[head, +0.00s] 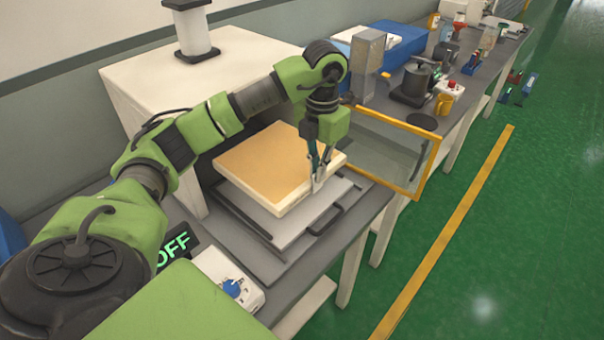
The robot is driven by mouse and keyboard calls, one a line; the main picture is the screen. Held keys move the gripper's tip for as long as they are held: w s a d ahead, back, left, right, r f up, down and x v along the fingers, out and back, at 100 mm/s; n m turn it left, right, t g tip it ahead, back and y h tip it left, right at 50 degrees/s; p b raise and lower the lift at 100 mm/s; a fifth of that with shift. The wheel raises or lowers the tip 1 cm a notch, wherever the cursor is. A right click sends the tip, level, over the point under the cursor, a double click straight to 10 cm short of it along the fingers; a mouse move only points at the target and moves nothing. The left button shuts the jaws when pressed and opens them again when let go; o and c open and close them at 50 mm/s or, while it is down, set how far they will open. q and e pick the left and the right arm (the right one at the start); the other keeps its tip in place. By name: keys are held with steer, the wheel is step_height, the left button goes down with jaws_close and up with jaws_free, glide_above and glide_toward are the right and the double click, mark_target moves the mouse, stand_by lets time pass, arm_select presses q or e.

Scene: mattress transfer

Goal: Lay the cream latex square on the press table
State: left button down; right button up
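The cream latex square (262,160) is a thick slab with a tan top and pale sides. It lies flat over the grey metal plate of the press table (262,226), in front of the white press housing. My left gripper (317,186) points down at the slab's right front corner. Its fingers are at the slab's edge, but I cannot tell whether they pinch it. My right gripper is not in view.
A yellow-framed clear guard (398,150) stands open to the right of the press. A white switch box (228,280) and a green OFF display (174,247) sit at the front left. Bench equipment, including a dark pot (415,82), stands further back.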

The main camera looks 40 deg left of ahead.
mark_target(317, 190)
arm_select(q)
steer(key=f, duration=0.3)
steer(key=shift+s+d+p, duration=0.15)
steer(key=shift+s+p, duration=0.15)
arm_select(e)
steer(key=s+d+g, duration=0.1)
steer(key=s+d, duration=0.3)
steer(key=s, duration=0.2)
arm_select(q)
step_height(317, 190, down, 4)
steer(key=shift+w+r+p, duration=0.1)
steer(key=shift+p, duration=0.4)
steer(key=c, duration=2.4)
jaws_free()
steer(key=shift+f, duration=0.2)
steer(key=shift+c, duration=0.2)
steer(key=shift+o, duration=1)
steer(key=shift+r, duration=0.2)
steer(key=shift+w+r, duration=0.1)
steer(key=shift+r, duration=0.2)
step_height(317, 190, up, 11)
steer(key=b, duration=0.2)
steer(key=shift+f+b, duration=0.2)
steer(key=shift+b, duration=0.2)
steer(key=shift+r, duration=0.35)
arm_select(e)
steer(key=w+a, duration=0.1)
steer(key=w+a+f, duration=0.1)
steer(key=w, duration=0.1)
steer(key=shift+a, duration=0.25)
